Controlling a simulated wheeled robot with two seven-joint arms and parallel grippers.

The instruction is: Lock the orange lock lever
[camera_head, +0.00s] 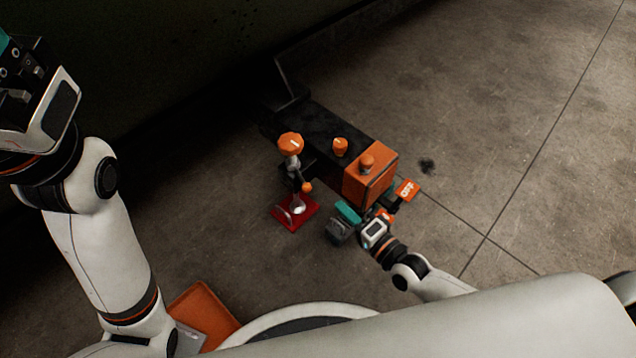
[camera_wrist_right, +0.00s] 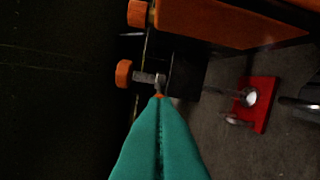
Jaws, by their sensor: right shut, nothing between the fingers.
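A lever-like part stands at the near side of the black fixture in the head view, with a large orange knob (camera_head: 290,143), a grey shaft and a small orange ball (camera_head: 306,187) low down. I cannot tell for certain which orange part is the lock lever. My right gripper (camera_head: 347,213) is right of the red plate, its teal fingers shut and empty. In the right wrist view the shut fingertips (camera_wrist_right: 159,98) appear just below the grey shaft of the orange knob (camera_wrist_right: 124,73), overlapping a small orange bit; contact is unclear. My left gripper (camera_head: 8,45) is at the upper left, partly cut off.
The black fixture (camera_head: 320,124) carries an orange box (camera_head: 369,174) and another orange knob (camera_head: 340,147). An orange OFF tag (camera_head: 407,189) sticks out right. A red plate (camera_head: 284,223) with a silver part lies below. Bare concrete floor (camera_head: 500,130) is clear on the right.

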